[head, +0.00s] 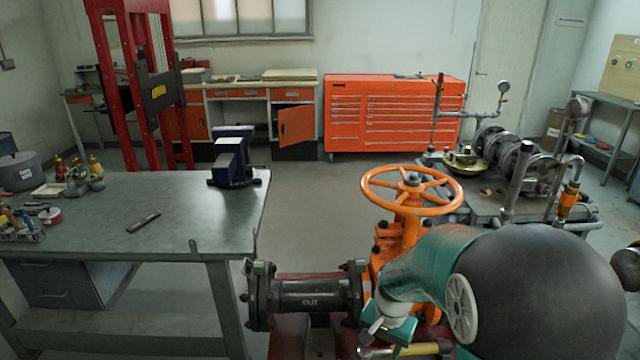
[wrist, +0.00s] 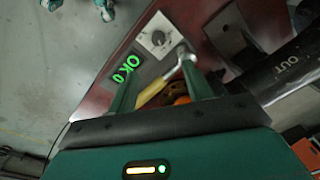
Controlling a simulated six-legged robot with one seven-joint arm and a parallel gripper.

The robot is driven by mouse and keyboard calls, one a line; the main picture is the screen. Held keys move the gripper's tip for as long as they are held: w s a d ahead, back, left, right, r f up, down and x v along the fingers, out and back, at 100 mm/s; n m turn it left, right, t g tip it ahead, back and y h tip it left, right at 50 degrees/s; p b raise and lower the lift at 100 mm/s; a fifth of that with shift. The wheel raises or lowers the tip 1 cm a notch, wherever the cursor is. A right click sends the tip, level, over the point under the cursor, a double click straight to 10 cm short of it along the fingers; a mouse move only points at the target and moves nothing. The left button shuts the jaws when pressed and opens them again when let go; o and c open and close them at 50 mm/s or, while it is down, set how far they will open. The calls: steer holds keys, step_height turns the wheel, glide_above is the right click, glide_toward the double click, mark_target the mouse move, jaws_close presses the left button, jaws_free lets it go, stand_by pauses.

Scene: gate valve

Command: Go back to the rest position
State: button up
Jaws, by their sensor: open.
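My gripper (wrist: 160,72) is open, its two green fingers spread apart in the wrist view. A hammer-like tool with a yellow handle (wrist: 154,91) shows between and beyond the fingers. I cannot tell its distance from them. In the head view my gripper (head: 388,322) is low at the right of centre, below the orange gate valve handwheel (head: 413,190) and apart from it. The fingertips are hard to make out there. The yellow-handled tool (head: 415,350) also shows at the bottom edge. My arm hides part of the valve's lower right side.
A dark pipe marked OUT (head: 310,294) lies left of the valve. A workbench (head: 185,240) with a blue vise (head: 235,155) stands left. Pipework (head: 510,165) crowds the right.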

steer(key=s+r+n+t, duration=0.5)
steer(key=s+r+n, duration=0.1)
steer(key=s+r, duration=1.2)
step_height(320, 180, up, 4)
steer(key=shift+f+n, duration=0.25)
steer(key=shift+n, duration=0.05)
